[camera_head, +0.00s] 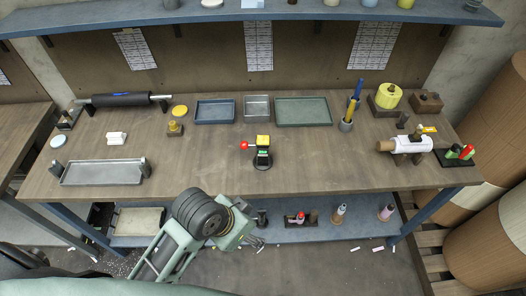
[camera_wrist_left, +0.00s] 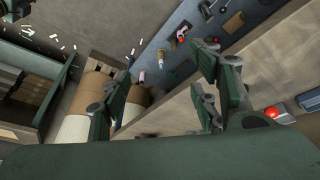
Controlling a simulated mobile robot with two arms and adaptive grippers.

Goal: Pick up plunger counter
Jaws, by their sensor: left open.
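What looks like the plunger counter (camera_head: 263,157) stands on the middle of the workbench (camera_head: 205,160), with a yellow top, a dark body, a small green display and a red ball sticking out to its left. My left gripper (camera_head: 256,242) is below and in front of the bench's front edge, apart from the counter. In the left wrist view its fingers (camera_wrist_left: 160,88) are spread with nothing between them. A red ball on a grey part (camera_wrist_left: 274,112) shows at the right of that view; I cannot tell for sure that it is the counter.
A blue tray (camera_head: 215,111), a small grey tray (camera_head: 257,108) and a green tray (camera_head: 303,111) lie behind the counter. A lower shelf (camera_head: 330,233) holds small bottles. Bench surface around the counter is mostly clear.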

